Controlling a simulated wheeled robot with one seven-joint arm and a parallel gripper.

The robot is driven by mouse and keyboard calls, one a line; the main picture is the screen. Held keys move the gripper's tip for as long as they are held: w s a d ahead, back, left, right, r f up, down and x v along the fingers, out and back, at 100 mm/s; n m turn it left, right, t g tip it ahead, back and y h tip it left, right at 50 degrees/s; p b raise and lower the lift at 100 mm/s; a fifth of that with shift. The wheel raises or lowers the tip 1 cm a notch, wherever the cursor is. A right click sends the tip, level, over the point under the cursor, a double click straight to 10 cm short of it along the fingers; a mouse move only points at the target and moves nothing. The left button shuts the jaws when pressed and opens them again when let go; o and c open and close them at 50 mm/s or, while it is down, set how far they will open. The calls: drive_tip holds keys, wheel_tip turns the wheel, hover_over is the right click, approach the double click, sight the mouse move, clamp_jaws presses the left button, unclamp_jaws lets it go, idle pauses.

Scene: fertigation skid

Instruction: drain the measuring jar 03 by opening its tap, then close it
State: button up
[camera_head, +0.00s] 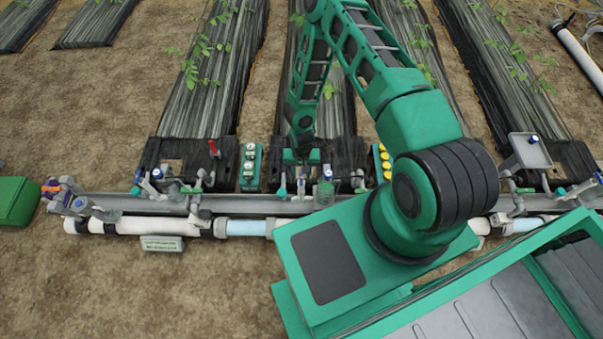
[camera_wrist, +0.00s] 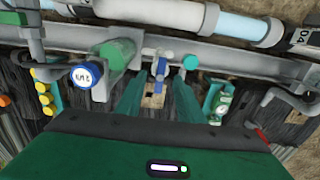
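My gripper (camera_wrist: 157,88) is open, its two green fingers spread on either side of a small blue-handled tap (camera_wrist: 160,68). The fingers do not visibly press on the tap, and I cannot tell whether they reach around it. I see no readable 03 label, and the liquid level is not visible.
A teal-topped fitting (camera_wrist: 190,62) stands close to the tap on the other side. A green gauge panel (camera_head: 250,165) and a yellow-button panel (camera_head: 382,160) flank the spot. The grey rail (camera_head: 240,204) and white pipe (camera_head: 150,226) run across.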

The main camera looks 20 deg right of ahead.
sight(301, 178)
idle(0.3)
drive_tip(key=shift+f, duration=2.2)
drive_tip(key=c, duration=0.8)
drive_tip(key=o, duration=0.8)
drive_tip(key=shift+f, duration=0.25)
